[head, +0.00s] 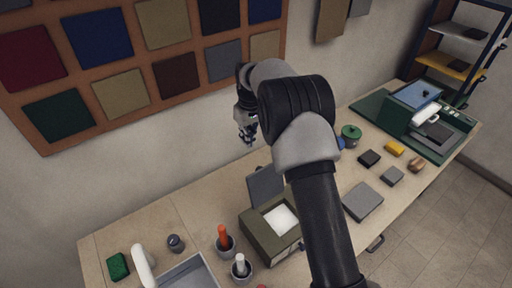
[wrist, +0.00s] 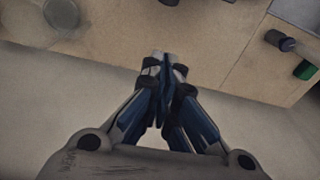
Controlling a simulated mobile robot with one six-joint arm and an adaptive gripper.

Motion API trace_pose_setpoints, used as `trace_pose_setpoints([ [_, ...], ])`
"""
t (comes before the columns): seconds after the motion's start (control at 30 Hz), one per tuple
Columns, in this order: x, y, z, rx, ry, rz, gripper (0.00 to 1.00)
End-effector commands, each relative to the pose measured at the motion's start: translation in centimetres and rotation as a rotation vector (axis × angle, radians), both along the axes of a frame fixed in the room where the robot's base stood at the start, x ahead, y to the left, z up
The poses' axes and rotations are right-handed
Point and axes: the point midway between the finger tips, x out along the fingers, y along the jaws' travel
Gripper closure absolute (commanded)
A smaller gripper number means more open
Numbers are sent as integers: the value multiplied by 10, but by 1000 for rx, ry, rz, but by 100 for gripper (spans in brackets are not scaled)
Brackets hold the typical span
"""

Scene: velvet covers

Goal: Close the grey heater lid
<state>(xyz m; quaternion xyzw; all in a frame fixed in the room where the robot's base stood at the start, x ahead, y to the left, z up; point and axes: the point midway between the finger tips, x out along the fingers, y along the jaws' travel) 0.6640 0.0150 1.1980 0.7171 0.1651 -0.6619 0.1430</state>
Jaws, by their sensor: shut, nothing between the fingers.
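The grey heater lid (head: 265,185) stands raised, roughly upright, along the back edge of the olive-green heater box (head: 259,234). The box is open and a white content (head: 281,219) shows inside it. My gripper (head: 247,138) is above and behind the lid, near the wall, apart from it, and points down. In the wrist view its fingers (wrist: 164,62) meet at the tips with nothing between them. I cannot make out the lid for certain in the wrist view. My arm passes just right of the box and hides part of the bench there.
An orange-handled tool (head: 223,236) and a white-handled one (head: 240,263) stand in cups left of the box. A grey tray (head: 190,275), a dark knob-like weight (head: 175,243) and a green block (head: 118,266) lie further left. A grey slab (head: 363,201) lies right of my arm.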

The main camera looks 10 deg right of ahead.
Motion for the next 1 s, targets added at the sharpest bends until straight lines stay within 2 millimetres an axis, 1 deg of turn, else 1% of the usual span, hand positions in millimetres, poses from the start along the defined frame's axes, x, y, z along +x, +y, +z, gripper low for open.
trace_pose_setpoints([
  [0.17,2,1,-15,1,5,4,100],
  [0.27,2,2,-31,0,7,4,100],
  [0.6,7,5,-104,0,6,3,100],
  [0.63,7,4,-106,0,4,3,100],
  [0.67,3,2,-100,0,1,2,100],
  [0.8,-13,-6,-95,0,2,2,100],
  [1.0,-25,-11,-93,1,3,2,100],
])
